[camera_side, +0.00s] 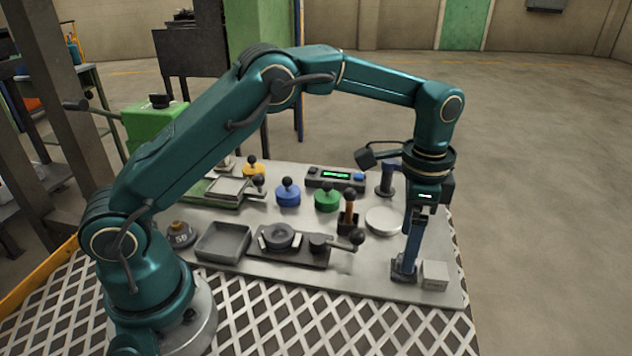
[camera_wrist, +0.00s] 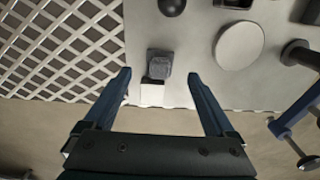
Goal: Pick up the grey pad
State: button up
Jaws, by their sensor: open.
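The grey pad (camera_wrist: 159,62) is a small dark grey, roughly square piece with rounded corners in the wrist view, right beside a white block (camera_wrist: 153,94). Whether they touch is unclear. My gripper (camera_wrist: 158,75) is open, with one blue finger on each side of the pad and visible gaps to both. In the side view my gripper (camera_side: 407,258) points straight down at the right front of the plate. The white block (camera_side: 434,275) stands just right of the fingertips. The pad is largely hidden behind or below the fingers there.
A pale round disc (camera_side: 384,220) lies behind my gripper, near a dark blue clamp-like stand (camera_side: 387,180). A lever with a black knob (camera_side: 354,238) sits to the left. A grey tray (camera_side: 223,242) and blue knob (camera_side: 288,193) are further left. The plate's right edge is close.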

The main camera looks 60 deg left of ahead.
jog(key=shift+f, duration=2.35)
grip_shut()
jog(key=shift+r, duration=5.05)
